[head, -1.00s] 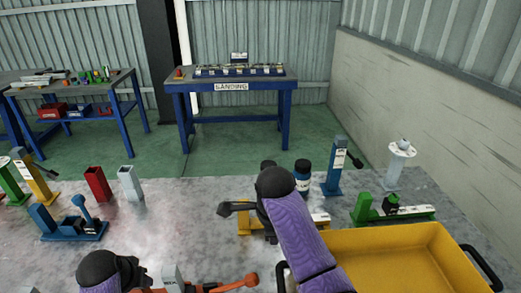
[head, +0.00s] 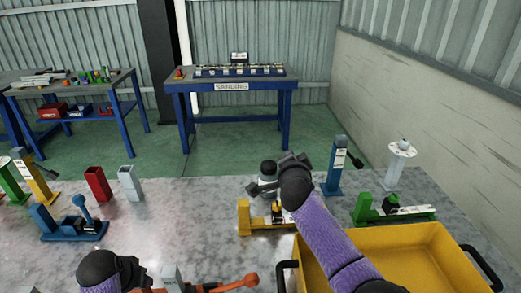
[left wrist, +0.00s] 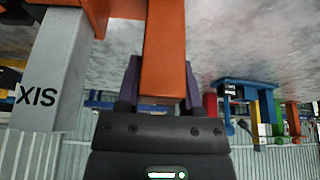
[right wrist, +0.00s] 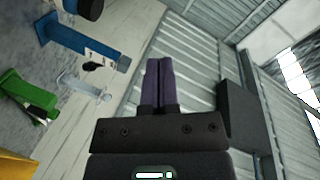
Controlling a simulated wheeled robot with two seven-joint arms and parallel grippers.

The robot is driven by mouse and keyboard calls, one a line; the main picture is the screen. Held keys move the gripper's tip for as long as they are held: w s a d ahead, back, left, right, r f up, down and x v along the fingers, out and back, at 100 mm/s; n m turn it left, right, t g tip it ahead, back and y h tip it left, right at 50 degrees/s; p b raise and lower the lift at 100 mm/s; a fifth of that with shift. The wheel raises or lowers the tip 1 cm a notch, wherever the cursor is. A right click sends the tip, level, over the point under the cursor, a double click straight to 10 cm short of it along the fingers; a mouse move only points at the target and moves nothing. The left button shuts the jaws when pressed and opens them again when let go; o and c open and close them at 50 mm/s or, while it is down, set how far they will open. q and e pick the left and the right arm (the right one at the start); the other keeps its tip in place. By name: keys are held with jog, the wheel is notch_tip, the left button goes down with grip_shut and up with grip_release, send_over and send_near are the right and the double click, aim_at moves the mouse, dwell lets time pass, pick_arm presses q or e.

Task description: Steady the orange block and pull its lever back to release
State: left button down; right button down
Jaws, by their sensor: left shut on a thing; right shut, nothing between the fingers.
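The orange block (head: 205,287) is at the bottom edge of the head view, partly cut off. Its orange lever (head: 238,284) ends in a round knob and leans low to the right. A grey post (head: 172,276) stands at the block; it shows large in the left wrist view (left wrist: 50,75). My left gripper (head: 118,268) is at the block's left end, its fingers (left wrist: 162,78) shut on an orange part of the block. My right gripper (head: 296,162) is shut and empty, raised well away from the lever; its closed fingers show in the right wrist view (right wrist: 158,85).
A yellow tray (head: 400,240) with black handles is at the right front, under my right arm.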

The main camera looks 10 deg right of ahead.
jog(key=n+y, duration=0.1)
jog(key=a+r+n+t+y, duration=0.1)
jog(key=r+n+t+y, duration=0.1)
jog(key=n, duration=0.1)
jog(key=shift+w+a, duration=0.3)
jog(key=shift+w, duration=0.05)
jog(key=s+a+f+m+g, duration=0.2)
jog(key=s+f+g, duration=0.3)
jog(key=s+g, duration=0.3)
jog(key=s+a+f+m+g, duration=0.3)
jog(key=s+a+f+g, duration=0.2)
jog(key=s+g, duration=0.3)
jog(key=s, duration=0.3)
jog(key=shift+s+f+h, duration=0.25)
jog(key=shift+f+h, duration=0.05)
